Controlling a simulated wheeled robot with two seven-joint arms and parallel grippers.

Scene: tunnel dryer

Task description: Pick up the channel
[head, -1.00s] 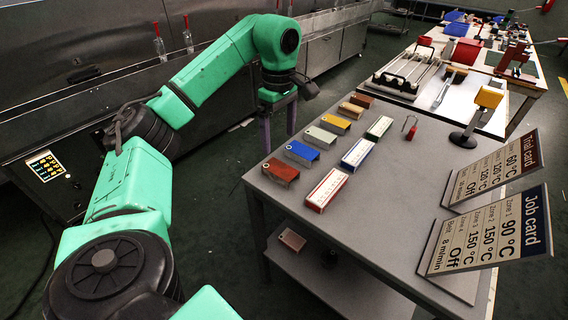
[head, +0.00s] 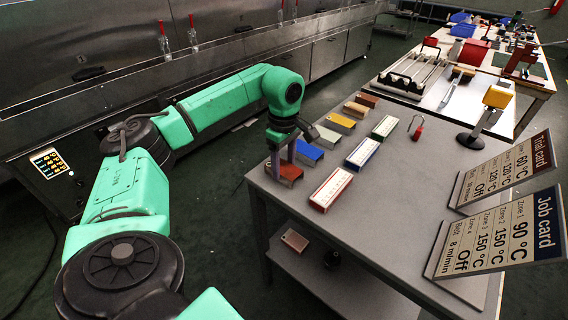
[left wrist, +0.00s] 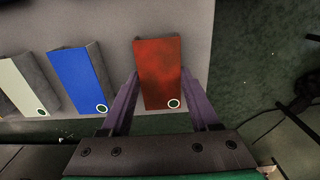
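A rust-red channel (head: 291,173) lies at the near left edge of the grey table. It shows whole in the left wrist view (left wrist: 159,65), with a ringed hole at its near end. My left gripper (head: 281,176) points down over this channel. In the left wrist view its open purple fingers (left wrist: 160,78) stand one on each side of the channel's near part, with small gaps. A blue channel (head: 308,152) and a pale grey-green channel (head: 323,136) lie in the same row. My right gripper is not in view.
Yellow (head: 341,121), tan and brown channels lie farther along the row. A red-and-white box (head: 331,190), a blue-and-white box (head: 362,153) and a green-and-white box (head: 385,127) lie to its right. Job card (head: 500,236) and trial card signs stand at the right.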

